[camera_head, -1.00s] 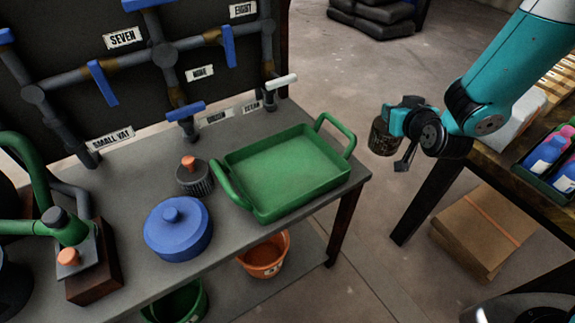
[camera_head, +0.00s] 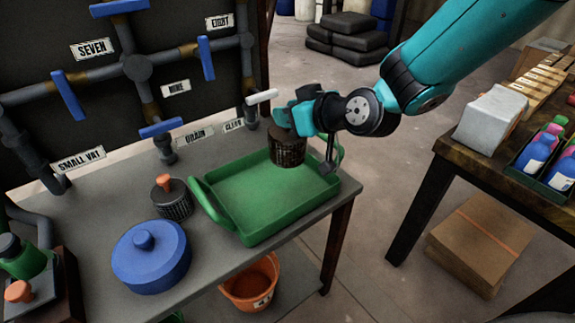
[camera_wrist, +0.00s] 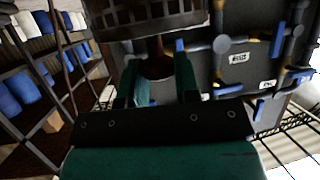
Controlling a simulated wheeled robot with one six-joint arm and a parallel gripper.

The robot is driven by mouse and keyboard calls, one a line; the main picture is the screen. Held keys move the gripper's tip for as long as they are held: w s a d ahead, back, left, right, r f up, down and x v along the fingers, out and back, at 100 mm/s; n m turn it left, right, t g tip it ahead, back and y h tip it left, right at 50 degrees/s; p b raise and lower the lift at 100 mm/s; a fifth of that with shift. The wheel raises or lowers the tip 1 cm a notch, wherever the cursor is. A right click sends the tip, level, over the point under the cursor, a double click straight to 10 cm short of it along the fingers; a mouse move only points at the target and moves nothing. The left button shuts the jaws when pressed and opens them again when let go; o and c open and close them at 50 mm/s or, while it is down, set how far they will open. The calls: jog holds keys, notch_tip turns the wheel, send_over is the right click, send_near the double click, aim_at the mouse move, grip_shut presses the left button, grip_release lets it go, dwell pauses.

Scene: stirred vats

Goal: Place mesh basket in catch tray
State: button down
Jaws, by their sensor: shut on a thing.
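A dark brown mesh basket (camera_head: 287,152) hangs upright from my gripper (camera_head: 292,121) in the head view. My gripper is shut on its top part. The basket appears over the right back part of the green catch tray (camera_head: 245,205); whether its bottom touches the tray is hard to tell. The tray is empty otherwise, and my gripper and the basket hide part of its back and right handle. In the wrist view, the basket's mesh side (camera_wrist: 150,17) shows at the top, beyond the two green fingers of my gripper (camera_wrist: 160,75).
A grey ribbed pot with an orange knob (camera_head: 172,200) and a blue lidded pot (camera_head: 152,262) stand left of the tray. Pipes with blue and white valve handles (camera_head: 262,97) run behind. An orange bucket (camera_head: 250,285) sits below. A wooden table (camera_head: 470,160) stands right.

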aim_at(290, 158)
notch_tip(290, 158, down, 12)
jog(key=shift+w+r+b, duration=0.1)
jog(key=shift+r+b, duration=0.05)
jog(key=shift+b, duration=0.65)
jog(key=c, duration=0.8)
grip_release()
jog(key=shift+c, duration=0.2)
jog(key=b+v, duration=0.3)
jog(key=v, duration=0.6)
jog(key=shift+d, duration=0.25)
jog(key=shift+b+v, duration=1.4)
jog(key=shift+b, duration=1.05)
